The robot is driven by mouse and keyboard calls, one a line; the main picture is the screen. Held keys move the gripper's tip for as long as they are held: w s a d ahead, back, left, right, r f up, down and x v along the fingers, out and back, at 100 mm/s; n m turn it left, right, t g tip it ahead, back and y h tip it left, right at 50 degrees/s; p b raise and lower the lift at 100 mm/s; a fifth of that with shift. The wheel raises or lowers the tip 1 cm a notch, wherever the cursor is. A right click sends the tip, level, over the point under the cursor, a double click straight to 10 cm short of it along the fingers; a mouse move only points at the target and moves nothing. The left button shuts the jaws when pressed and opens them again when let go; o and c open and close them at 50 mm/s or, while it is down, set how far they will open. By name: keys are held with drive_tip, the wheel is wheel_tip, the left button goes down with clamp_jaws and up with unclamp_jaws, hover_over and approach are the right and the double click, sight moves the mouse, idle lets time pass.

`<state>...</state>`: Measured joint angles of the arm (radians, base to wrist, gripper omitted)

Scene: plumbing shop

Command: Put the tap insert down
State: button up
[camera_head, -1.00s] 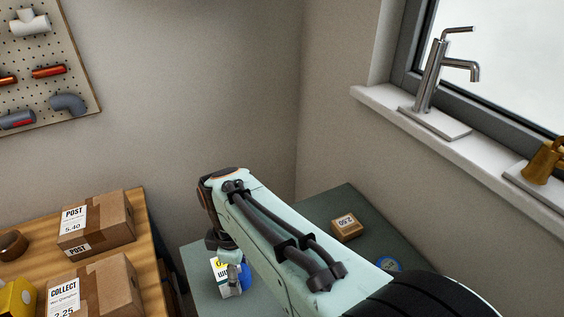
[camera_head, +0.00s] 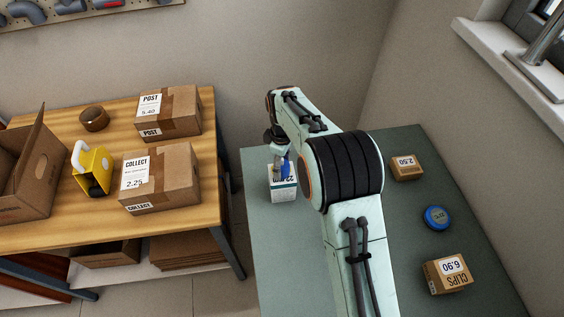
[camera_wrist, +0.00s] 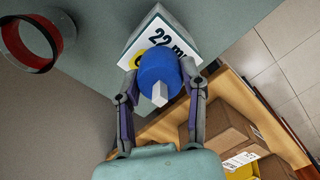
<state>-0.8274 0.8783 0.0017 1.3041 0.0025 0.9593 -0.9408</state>
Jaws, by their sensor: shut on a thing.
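The tap insert (camera_wrist: 158,68) is a blue round piece with a pale square stub at its near end. My gripper (camera_wrist: 160,82) is shut on it, one finger on each side. In the head view the blue insert (camera_head: 286,167) shows just below my gripper (camera_head: 281,155), over the left part of the grey-green bench (camera_head: 265,240). A white box marked 22 mm (camera_wrist: 150,32) is right behind the insert in the wrist view. The box (camera_head: 284,190) stands on the bench in the head view. I cannot tell whether insert and box touch.
A small 2.50 carton (camera_head: 405,167), a blue round tin (camera_head: 436,217) and a clips carton (camera_head: 447,274) sit on the bench's right side. A black and red open ring-shaped thing (camera_wrist: 30,45) shows in the wrist view. A wooden table (camera_head: 60,232) with parcels stands left, across a gap.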

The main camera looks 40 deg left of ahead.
drive_tip(key=shift+f, duration=0.1)
drive_tip(key=o, duration=1.2)
drive_tip(key=shift+c, duration=0.2)
wheel_tip(320, 180, up, 12)
drive_tip(key=shift+r, duration=0.2)
